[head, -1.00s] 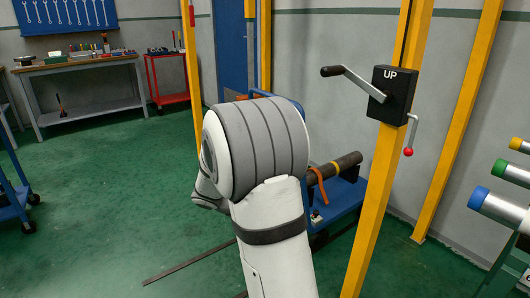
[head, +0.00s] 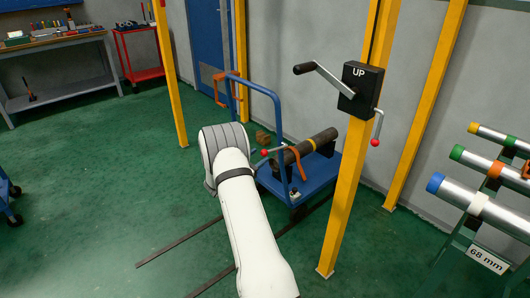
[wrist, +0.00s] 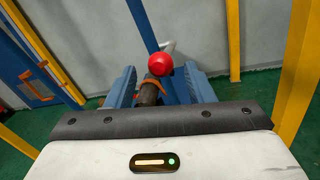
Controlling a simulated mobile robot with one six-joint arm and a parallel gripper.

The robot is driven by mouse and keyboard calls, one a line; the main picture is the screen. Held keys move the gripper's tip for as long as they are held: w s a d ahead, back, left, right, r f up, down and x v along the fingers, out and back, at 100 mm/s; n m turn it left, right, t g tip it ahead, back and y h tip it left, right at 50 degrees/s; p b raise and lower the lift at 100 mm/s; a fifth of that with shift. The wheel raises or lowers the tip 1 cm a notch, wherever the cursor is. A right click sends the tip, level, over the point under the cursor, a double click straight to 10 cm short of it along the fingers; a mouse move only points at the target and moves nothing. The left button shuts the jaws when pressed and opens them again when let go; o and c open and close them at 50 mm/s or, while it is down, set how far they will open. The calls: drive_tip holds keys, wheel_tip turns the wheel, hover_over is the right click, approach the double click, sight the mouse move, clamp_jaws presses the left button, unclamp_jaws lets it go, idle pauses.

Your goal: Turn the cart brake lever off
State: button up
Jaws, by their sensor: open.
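The cart brake lever (head: 264,153) has a red ball knob and a light stem at the cart's handle end in the head view. The knob (wrist: 160,64) is large and near the centre in the wrist view, with a bit of light stem behind it. My gripper (wrist: 160,72) is open, its two bluish fingers left and right of the knob's line in the wrist view. I cannot tell whether either finger touches it. The blue cart (head: 333,168) carries a dark pipe (head: 315,145) with an orange strap. In the head view my arm hides the gripper.
A yellow post (head: 346,200) with a black crank box marked UP (head: 361,88) and another red-knobbed lever (head: 376,130) stands right of the cart. A pipe rack (head: 478,206) is at far right. Dark rails (head: 180,240) cross the floor. Green floor is open at left.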

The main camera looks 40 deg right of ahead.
sight(262, 154)
drive_tip(key=shift+x, duration=2.2)
drive_tip(key=shift+c, duration=0.3)
clamp_jaws()
